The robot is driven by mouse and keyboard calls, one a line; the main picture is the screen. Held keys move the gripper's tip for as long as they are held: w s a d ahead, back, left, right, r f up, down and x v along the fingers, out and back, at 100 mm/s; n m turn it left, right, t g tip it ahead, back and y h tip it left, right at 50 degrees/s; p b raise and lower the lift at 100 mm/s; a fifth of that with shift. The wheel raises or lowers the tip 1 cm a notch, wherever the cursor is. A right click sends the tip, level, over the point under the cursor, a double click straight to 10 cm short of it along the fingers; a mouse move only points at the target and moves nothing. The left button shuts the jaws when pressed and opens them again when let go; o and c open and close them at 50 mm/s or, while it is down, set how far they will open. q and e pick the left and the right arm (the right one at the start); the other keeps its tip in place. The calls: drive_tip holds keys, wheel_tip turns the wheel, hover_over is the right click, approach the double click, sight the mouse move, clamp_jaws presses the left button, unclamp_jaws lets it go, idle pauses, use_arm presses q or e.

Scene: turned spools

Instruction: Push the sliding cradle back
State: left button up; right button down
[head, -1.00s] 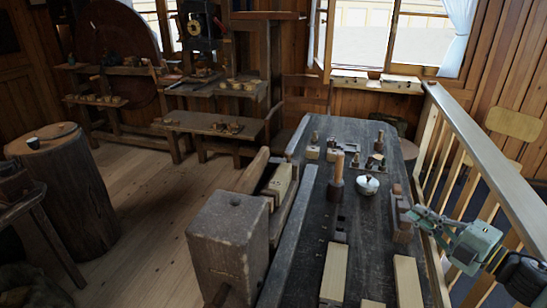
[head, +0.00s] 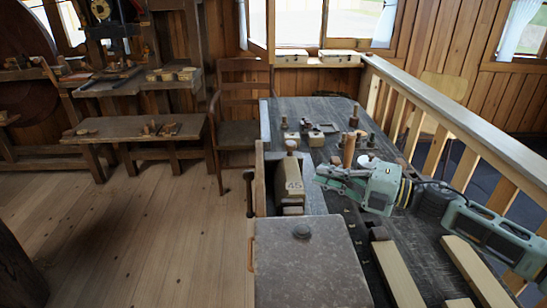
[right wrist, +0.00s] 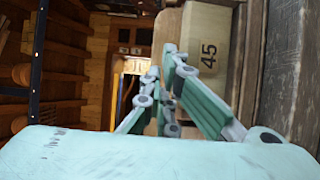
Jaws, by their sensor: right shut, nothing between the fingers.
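A pale wooden block marked 45 (head: 290,186) sits in a slot at the left side of the dark bench, behind a large grey-brown block (head: 305,262). I take it for the sliding cradle, but cannot be sure. My right gripper (head: 319,174) is shut and empty, its fingertips pointing left, just right of the 45 block. In the right wrist view the gripper (right wrist: 163,63) is beside the 45 block (right wrist: 208,45); I cannot tell whether they touch. My left gripper is not in view.
The dark bench top (head: 340,212) holds a wooden peg (head: 349,150), small tools at the far end and pale wooden bars (head: 398,277) near the front. A railing (head: 450,115) runs along the right. Open plank floor (head: 150,230) lies to the left.

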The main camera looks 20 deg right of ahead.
sight(292, 165)
drive_tip(key=p+x, duration=0.1)
drive_tip(key=x, duration=0.3)
drive_tip(key=p+x, duration=0.2)
drive_tip(key=x, duration=0.3)
drive_tip(key=shift+a+r, duration=0.2)
drive_tip(key=shift+r, duration=0.05)
drive_tip(key=w, duration=0.1)
drive_tip(key=w+d+b, duration=0.1)
drive_tip(key=w, duration=0.1)
drive_tip(key=shift+d+f, duration=0.15)
drive_tip(key=shift+f, duration=0.15)
drive_tip(key=shift+w+d+b, duration=0.25)
drive_tip(key=shift+w+b, duration=0.1)
drive_tip(key=shift+w, duration=0.05)
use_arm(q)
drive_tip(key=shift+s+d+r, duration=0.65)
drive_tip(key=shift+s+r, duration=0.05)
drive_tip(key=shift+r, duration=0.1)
use_arm(e)
drive_tip(key=shift+r, duration=0.1)
